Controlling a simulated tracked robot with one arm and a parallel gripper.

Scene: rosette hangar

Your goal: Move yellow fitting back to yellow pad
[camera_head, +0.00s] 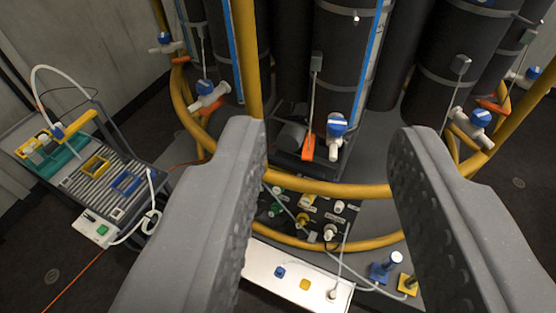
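My gripper (326,140) is open, its two grey fingers wide apart with nothing between them. Past the fingertips, a small yellow fitting (303,220) sits among other coloured fittings on a dark panel behind the yellow rail. A small yellow square pad (305,284) lies on the white shelf (262,258), right of a blue pad (280,272). I cannot tell which yellow piece is the task's fitting.
Curved yellow rails (330,189) ring tall black cylinders (340,60) with blue-capped valves (337,124). A thin pale hose crosses the shelf area. At left, a grey cart (30,140) carries yellow (95,165) and blue (126,184) frames.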

